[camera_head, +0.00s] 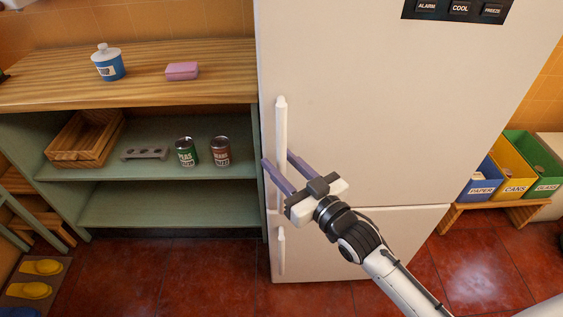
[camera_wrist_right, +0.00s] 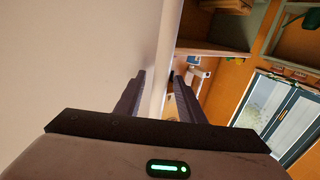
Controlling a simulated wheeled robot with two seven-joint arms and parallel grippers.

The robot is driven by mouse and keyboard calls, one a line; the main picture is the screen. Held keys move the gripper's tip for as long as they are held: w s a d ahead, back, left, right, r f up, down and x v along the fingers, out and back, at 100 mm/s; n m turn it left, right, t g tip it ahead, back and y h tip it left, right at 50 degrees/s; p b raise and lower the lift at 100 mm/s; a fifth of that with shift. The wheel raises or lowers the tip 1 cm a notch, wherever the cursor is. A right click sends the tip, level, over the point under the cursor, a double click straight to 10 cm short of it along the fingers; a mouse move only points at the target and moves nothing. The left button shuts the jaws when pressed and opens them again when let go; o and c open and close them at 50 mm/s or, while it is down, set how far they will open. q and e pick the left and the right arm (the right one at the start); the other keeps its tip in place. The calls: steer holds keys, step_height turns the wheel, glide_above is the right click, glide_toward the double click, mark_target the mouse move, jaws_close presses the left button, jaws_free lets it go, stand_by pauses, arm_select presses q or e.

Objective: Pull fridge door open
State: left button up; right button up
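The cream fridge (camera_head: 370,110) stands in the middle right of the head view, and its upper door looks closed. Its long white upright handle (camera_head: 281,120) is on the left edge of that door. My right gripper (camera_head: 277,157) is open at the lower part of the handle, with one purple-grey finger on each side of it. In the right wrist view the handle (camera_wrist_right: 164,60) runs between the two spread fingers (camera_wrist_right: 158,76). I cannot tell whether either finger touches it. My left gripper is not in view.
A green shelf unit with a wooden top (camera_head: 150,74) stands close left of the fridge. Below the upper door is a lower door with its own handle (camera_head: 281,250). Recycling bins (camera_head: 512,160) stand at the right. The red tiled floor before the fridge looks clear.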

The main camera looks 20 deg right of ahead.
steer(key=shift+w, duration=0.1)
jaws_close()
stand_by(0.3)
